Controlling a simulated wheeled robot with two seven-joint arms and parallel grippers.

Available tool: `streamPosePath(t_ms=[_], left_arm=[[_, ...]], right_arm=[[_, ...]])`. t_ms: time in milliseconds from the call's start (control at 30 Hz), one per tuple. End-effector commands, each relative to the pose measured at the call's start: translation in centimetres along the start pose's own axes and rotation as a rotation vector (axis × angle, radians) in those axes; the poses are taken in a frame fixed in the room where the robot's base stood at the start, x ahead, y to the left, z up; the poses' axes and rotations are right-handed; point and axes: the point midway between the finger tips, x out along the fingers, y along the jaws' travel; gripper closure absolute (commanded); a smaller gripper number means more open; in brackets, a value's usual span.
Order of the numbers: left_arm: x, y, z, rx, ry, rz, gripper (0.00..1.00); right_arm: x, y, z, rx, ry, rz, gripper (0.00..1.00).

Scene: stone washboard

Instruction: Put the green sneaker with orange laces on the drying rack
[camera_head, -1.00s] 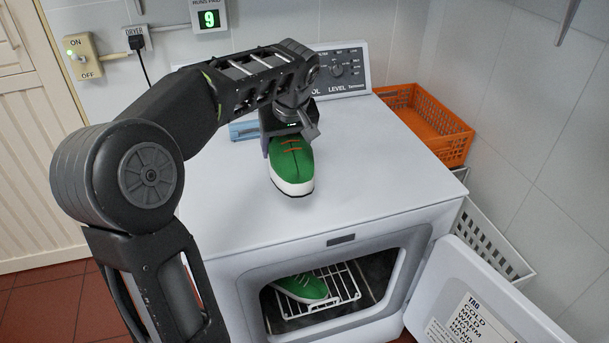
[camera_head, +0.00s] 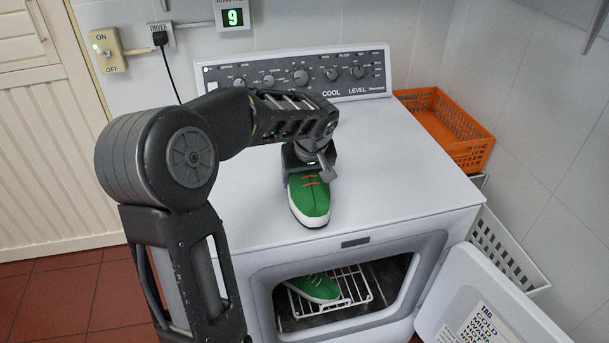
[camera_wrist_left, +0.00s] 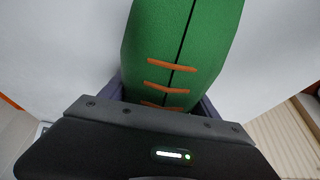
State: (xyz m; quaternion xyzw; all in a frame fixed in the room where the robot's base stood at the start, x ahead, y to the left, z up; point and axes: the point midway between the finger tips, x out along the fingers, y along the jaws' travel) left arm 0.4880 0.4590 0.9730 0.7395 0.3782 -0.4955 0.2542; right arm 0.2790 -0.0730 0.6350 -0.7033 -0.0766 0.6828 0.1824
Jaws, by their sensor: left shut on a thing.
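The green sneaker with orange laces (camera_head: 311,199) has a white sole and points its toe toward the front of the dryer. My left gripper (camera_head: 305,172) is shut on its heel end. Whether the sole touches the dryer top or hangs just above it, I cannot tell. In the left wrist view the sneaker (camera_wrist_left: 181,45) fills the space between the fingers, with its orange laces near the gripper. The white wire drying rack (camera_head: 354,287) is inside the dryer's open drum. Another green sneaker, with pale laces (camera_head: 318,288), rests on its left part. My right gripper is not in view.
The white dryer's top (camera_head: 400,170) is mostly clear. Its door (camera_head: 455,300) hangs open at the lower right. An orange basket (camera_head: 450,125) and a white basket (camera_head: 508,250) stand to the right. An on/off switch (camera_head: 107,50) is on the wall.

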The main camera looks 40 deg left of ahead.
Motion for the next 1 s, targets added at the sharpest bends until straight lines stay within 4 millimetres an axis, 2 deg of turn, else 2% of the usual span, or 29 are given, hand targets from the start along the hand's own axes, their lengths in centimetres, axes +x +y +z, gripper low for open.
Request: streamPosePath(t_ms=[333, 367, 600, 1000], left_arm=[[0.29, 0.04, 0.04, 0.0, 0.003, 0.002, 0.88], [0.32, 0.02, 0.08, 0.0, 0.002, 0.001, 0.29], [0.2, 0.01, 0.03, 0.0, 0.002, 0.001, 0.09], [-0.24, 0.02, -0.13, 0.0, 0.002, 0.001, 0.08]], right_arm=[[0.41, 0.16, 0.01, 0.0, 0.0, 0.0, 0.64], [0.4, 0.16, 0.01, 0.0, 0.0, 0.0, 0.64], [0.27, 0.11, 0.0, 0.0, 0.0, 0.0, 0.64], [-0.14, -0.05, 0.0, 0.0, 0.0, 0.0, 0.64]])
